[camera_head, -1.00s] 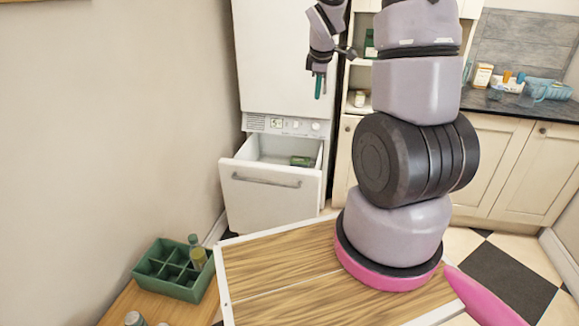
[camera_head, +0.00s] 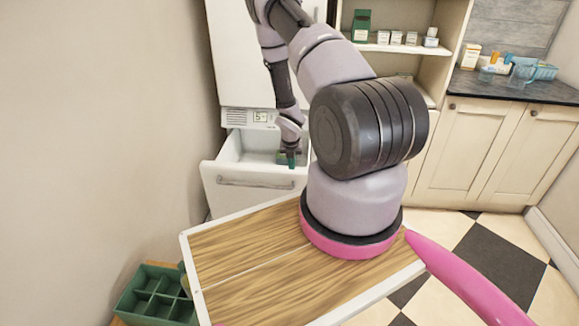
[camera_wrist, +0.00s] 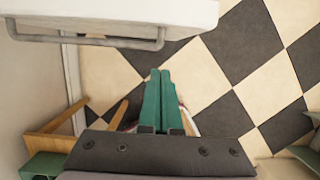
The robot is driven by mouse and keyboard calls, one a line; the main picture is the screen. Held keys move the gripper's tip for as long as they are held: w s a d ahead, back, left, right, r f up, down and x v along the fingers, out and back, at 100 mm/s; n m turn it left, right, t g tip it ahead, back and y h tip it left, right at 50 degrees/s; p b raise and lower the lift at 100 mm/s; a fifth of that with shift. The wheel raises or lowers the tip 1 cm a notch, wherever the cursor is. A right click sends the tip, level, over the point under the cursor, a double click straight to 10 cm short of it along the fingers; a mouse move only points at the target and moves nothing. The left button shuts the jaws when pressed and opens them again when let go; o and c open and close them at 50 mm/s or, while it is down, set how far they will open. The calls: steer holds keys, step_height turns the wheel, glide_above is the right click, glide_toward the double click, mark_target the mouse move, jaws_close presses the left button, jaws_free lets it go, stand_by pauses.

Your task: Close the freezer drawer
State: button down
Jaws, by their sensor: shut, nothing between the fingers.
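The freezer drawer (camera_head: 255,192) is white with a bar handle and stands pulled out below the freezer door (camera_head: 235,60). Its front panel and handle also show along the top left of the wrist view (camera_wrist: 115,40). My gripper (camera_head: 290,163) has green fingers and points down, overlapping the drawer opening in the head view. In the wrist view the fingers (camera_wrist: 160,75) are shut, empty, and apart from the handle, over the floor in front of the drawer.
A green divided crate (camera_head: 155,300) stands at the lower left. A plain wall (camera_head: 90,120) runs along the left. Cream cabinets (camera_head: 490,150) with a dark counter (camera_head: 510,88) stand at the right. Checkered floor (camera_head: 460,245) is clear at the right.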

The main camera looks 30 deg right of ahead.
glide_toward(293, 184)
step_height(293, 184, down, 2)
steer(key=s, duration=0.1)
steer(key=shift+w+d+f, duration=0.15)
steer(key=shift+w, duration=0.3)
steer(key=shift+w+d+f, duration=0.2)
steer(key=shift+w, duration=0.25)
steer(key=shift+w+d, duration=0.4)
steer(key=shift+w, duration=0.3)
